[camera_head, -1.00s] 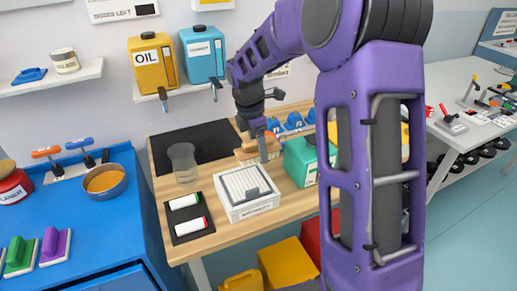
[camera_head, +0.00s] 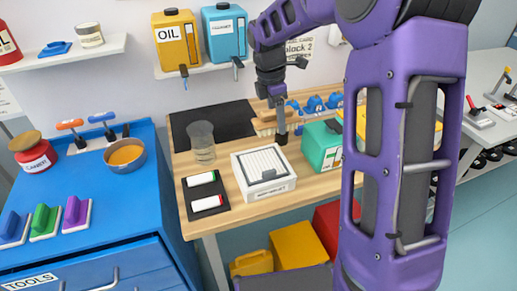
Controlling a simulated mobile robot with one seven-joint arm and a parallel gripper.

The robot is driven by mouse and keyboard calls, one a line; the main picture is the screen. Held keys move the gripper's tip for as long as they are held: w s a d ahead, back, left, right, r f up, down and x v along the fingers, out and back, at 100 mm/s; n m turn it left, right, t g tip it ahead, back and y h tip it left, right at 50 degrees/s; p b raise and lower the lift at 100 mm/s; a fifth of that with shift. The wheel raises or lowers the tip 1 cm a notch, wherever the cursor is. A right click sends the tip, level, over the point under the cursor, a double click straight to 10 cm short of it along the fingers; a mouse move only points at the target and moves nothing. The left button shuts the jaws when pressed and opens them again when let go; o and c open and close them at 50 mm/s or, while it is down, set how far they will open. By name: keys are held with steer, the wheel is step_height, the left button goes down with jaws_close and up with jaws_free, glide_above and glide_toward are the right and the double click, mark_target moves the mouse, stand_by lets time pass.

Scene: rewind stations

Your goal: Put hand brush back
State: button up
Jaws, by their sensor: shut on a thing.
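The hand brush (camera_head: 262,123), with a light wooden back, is at the back of the wooden table (camera_head: 230,194), just right of the black mat. My gripper (camera_head: 281,138) points down at the brush's right end, behind the white slatted box. It is shut on the brush. The fingertips are small in the view and partly merge with the brush, so I cannot tell whether the brush touches the table.
A clear cup (camera_head: 202,143), a white slatted box (camera_head: 263,172), a tray with two markers (camera_head: 206,195) and a green box (camera_head: 322,146) stand close around. Blue items (camera_head: 313,105) line the back. The black mat (camera_head: 228,124) has free room.

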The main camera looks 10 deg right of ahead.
steer(key=w+a+r, duration=0.6)
steer(key=w+r, duration=0.4)
steer(key=r, duration=0.2)
steer(key=f+b, duration=0.1)
steer(key=f, duration=1.2)
steer(key=f+b, duration=0.2)
steer(key=f, duration=1.2)
steer(key=shift+s+a+f, duration=0.1)
steer(key=shift+a+f, duration=0.05)
steer(key=shift+a, duration=0.05)
steer(key=shift+f, duration=0.2)
steer(key=o, duration=1.3)
steer(key=shift+r, duration=0.1)
steer(key=r, duration=0.4)
steer(key=a+r, duration=0.1)
steer(key=r, duration=0.3)
steer(key=r+p, duration=0.1)
steer(key=r, duration=0.3)
steer(key=shift+s+a, duration=0.2)
steer(key=shift+a, duration=0.15)
